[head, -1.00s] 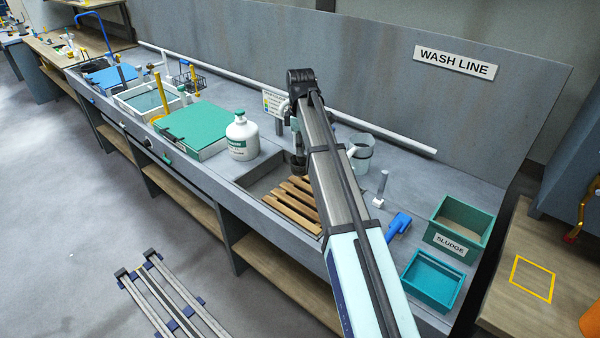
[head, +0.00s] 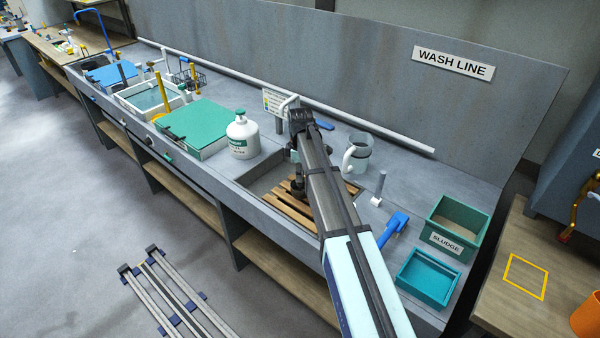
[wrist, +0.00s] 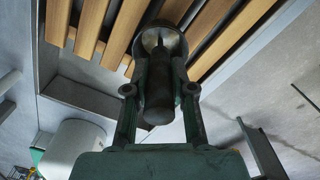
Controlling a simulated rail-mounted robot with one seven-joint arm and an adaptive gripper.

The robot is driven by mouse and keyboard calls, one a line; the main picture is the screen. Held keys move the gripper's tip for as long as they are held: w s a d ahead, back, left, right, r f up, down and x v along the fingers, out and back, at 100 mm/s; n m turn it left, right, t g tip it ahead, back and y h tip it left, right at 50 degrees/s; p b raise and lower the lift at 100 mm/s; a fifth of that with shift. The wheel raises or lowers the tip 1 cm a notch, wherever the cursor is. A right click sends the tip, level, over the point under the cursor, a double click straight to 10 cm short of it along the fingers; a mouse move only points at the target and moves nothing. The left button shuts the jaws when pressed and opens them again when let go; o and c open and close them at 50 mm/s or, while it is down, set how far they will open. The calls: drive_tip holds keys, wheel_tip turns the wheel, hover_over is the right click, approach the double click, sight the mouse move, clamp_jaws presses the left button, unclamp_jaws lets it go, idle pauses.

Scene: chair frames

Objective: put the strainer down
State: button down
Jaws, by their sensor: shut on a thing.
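The strainer shows in the wrist view as a dark round bowl (wrist: 161,41) with a thick dark handle (wrist: 158,103) pointing toward my palm. My gripper (wrist: 159,91) is shut on the handle, with one finger on each side. The bowl is over the wooden slatted rack (wrist: 95,25); I cannot tell whether it touches the slats. In the head view, my arm hides most of my gripper and the strainer. The slatted rack (head: 288,211) lies in the recessed basin of the bench.
A white jug (head: 242,137) stands left of the basin. A clear pitcher (head: 359,152) and a blue-handled tool (head: 396,224) are right of my arm. The green sludge bin (head: 455,225) and a teal tray (head: 429,278) are at the right end.

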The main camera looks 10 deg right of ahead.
drive_tip(key=shift+f, duration=0.15)
drive_tip(key=c, duration=1)
unclamp_jaws()
wheel_tip(320, 180, up, 12)
drive_tip(key=b, duration=0.3)
drive_tip(key=shift+r, duration=0.2)
